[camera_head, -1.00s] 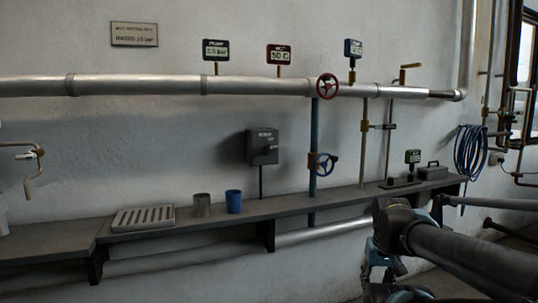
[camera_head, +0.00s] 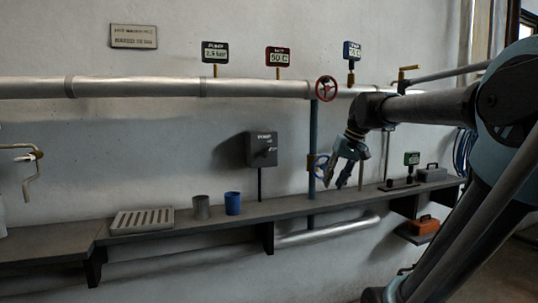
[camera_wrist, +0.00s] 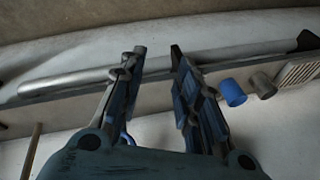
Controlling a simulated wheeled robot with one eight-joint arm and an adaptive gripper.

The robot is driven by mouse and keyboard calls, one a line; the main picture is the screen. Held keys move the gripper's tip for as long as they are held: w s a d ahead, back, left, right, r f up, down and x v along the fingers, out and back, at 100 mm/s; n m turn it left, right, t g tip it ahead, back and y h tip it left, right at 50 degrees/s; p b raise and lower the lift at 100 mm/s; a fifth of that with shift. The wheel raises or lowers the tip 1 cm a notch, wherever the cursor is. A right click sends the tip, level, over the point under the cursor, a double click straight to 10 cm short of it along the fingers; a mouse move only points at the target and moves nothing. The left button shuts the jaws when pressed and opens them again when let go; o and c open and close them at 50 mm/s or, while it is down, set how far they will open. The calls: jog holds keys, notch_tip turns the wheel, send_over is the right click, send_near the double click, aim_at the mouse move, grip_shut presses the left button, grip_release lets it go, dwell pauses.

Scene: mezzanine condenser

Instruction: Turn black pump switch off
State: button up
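The black pump switch (camera_head: 262,149) is a dark box on the wall above the shelf, on a thin post, with a small knob on its front. Its label is too small to read surely. My gripper (camera_head: 336,187) is to the right of the switch, pointing down, in front of the blue valve wheel (camera_head: 318,166). In the wrist view my gripper (camera_wrist: 158,50) has its two fingers apart with nothing between them. The switch does not show in the wrist view.
A grey cup (camera_head: 201,207), a blue cup (camera_head: 233,203) and a slotted tray (camera_head: 143,220) stand on the shelf (camera_head: 180,227). A red valve wheel (camera_head: 326,88) is on the pipe above. An orange-red box (camera_head: 423,225) sits on a lower ledge. The wall around the switch is clear.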

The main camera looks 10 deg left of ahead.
jog(key=w+a+r+n+g+y, duration=0.15)
jog(key=w+a+r+y, duration=0.25)
jog(key=w+a+r, duration=1.25)
send_near(269, 151)
jog(key=shift+n+t, duration=0.25)
jog(key=shift+n, duration=0.1)
jog(key=x, duration=1)
jog(key=shift+w+a, duration=0.1)
jog(key=shift+a, duration=0.05)
grip_shut()
